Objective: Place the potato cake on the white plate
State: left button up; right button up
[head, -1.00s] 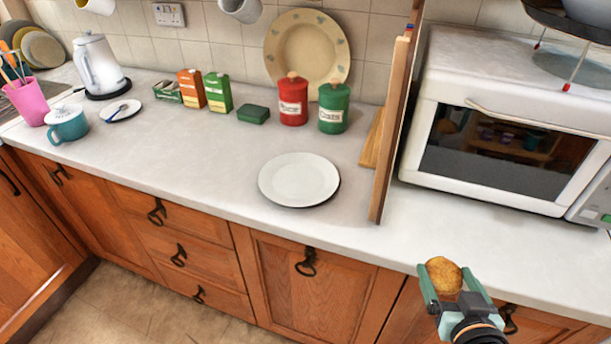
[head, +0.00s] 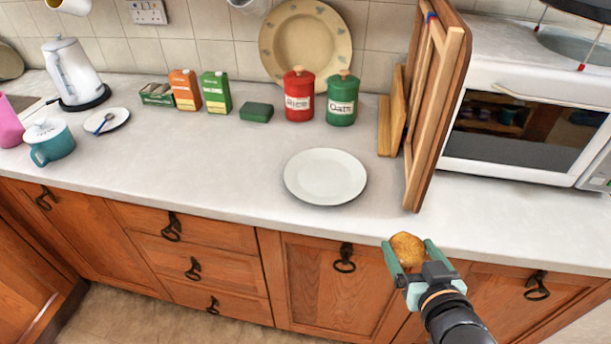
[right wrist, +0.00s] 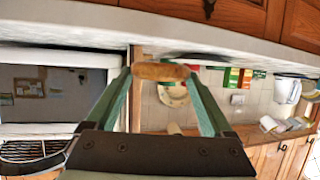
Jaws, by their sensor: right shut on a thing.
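The potato cake (head: 407,249) is a round golden-brown patty. My right gripper (head: 411,256) is shut on it, with one green finger on each side. It is held in front of the counter's front edge, to the right of the plate and nearer to me. In the right wrist view the potato cake (right wrist: 160,72) shows edge-on between the fingertips. The white plate (head: 325,176) lies flat and empty on the counter, left of the wooden boards. My left gripper is not in view.
An upright wooden frame (head: 436,110) stands on the counter right of the plate, with the microwave (head: 530,125) beyond it. Red (head: 299,95) and green (head: 342,99) canisters stand behind the plate. The counter (head: 225,165) left of the plate is clear.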

aim_at(325, 177)
jog(key=j, duration=1.6)
